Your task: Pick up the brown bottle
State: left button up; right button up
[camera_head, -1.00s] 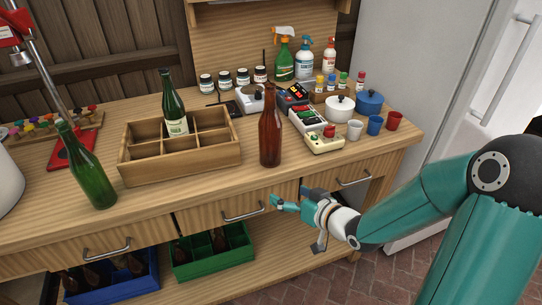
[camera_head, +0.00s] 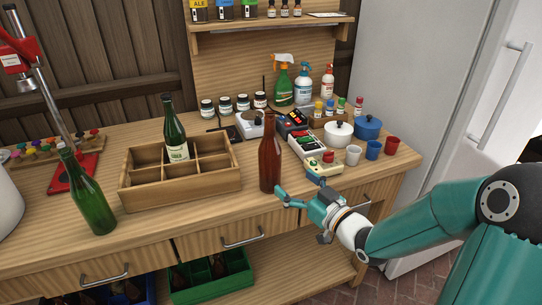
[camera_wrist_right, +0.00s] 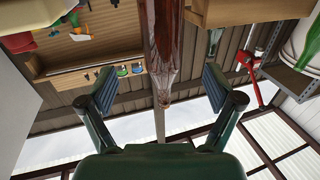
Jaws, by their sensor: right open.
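The brown bottle (camera_head: 270,160) stands upright near the front edge of the bench, right of the wooden crate. My right gripper (camera_head: 293,193) is just right of and in front of the bottle's lower part, with its fingers toward it. In the right wrist view the open fingers (camera_wrist_right: 158,92) show one on each side, with the brown bottle (camera_wrist_right: 165,50) between their directions and ahead. The fingers do not visibly touch it. My left gripper is not in view.
A wooden divided crate (camera_head: 165,195) holding a green bottle (camera_head: 174,130) stands to the left. Another green bottle (camera_head: 92,200) is further left. A small yellowish device (camera_head: 324,165) with a red knob, cups and pots stand to the right. Drawers line the bench front.

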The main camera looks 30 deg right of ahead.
aim_at(277, 167)
jog(key=w, duration=0.4)
jog(key=shift+w+a, duration=0.1)
jog(key=shift+w, duration=0.2)
jog(key=w, duration=0.1)
jog(key=w+p, duration=0.1)
jog(key=w, duration=0.1)
jog(key=w+p, duration=0.1)
jog(key=shift+w+a+r, duration=0.3)
jog(key=shift+r, duration=0.05)
jog(key=shift+w+f, duration=0.1)
jog(key=shift+w, duration=0.25)
jog(key=c, duration=1.3)
jog(key=shift+c, duration=0.8)
